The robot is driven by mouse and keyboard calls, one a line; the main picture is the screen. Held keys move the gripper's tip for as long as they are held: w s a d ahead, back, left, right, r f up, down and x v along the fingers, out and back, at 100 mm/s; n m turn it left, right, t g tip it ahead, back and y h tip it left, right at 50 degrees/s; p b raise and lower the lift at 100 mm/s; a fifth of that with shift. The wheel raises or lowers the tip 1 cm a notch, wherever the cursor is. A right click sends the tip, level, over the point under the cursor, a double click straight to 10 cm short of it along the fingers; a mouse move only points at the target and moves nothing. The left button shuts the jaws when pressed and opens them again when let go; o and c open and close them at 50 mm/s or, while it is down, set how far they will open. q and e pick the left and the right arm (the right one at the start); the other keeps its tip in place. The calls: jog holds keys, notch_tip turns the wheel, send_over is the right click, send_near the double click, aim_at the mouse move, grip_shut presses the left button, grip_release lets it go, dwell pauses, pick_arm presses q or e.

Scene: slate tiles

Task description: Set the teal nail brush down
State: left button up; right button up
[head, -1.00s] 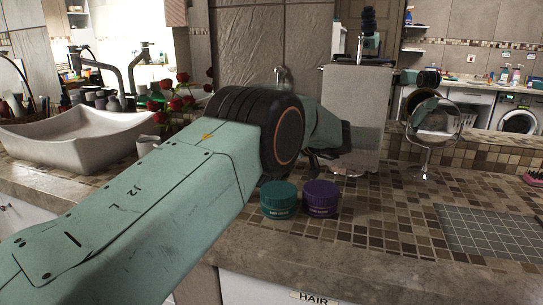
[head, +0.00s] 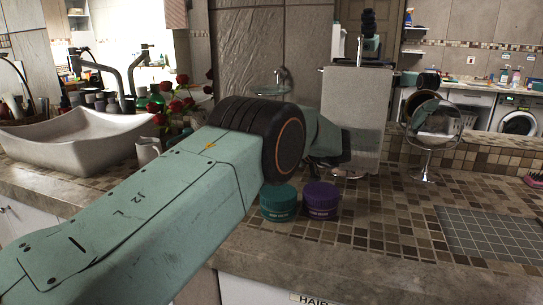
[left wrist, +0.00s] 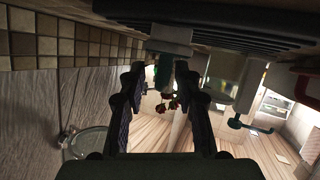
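In the head view my left arm comes in from the left. Its wrist end and left gripper are partly hidden behind the round black joint. In the left wrist view the two dark fingers of my left gripper (left wrist: 160,73) stand apart and lean in toward their tips. A dim teal shape shows between the tips; I cannot tell whether it is the nail brush or something behind, nor whether it is gripped. No teal nail brush can be clearly made out in the head view. My right gripper is not in view.
A teal jar (head: 279,203) and a purple jar (head: 320,201) stand near the counter's front edge. A grey gridded mat (head: 492,233) lies at right, bare. A round mirror (head: 433,122), a pink brush (head: 535,180), a basin (head: 75,140) and a mug (head: 148,150) are around.

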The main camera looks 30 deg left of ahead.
pick_arm(q)
jog(key=shift+r, duration=0.15)
jog(key=p+v, duration=0.2)
jog(key=v, duration=1)
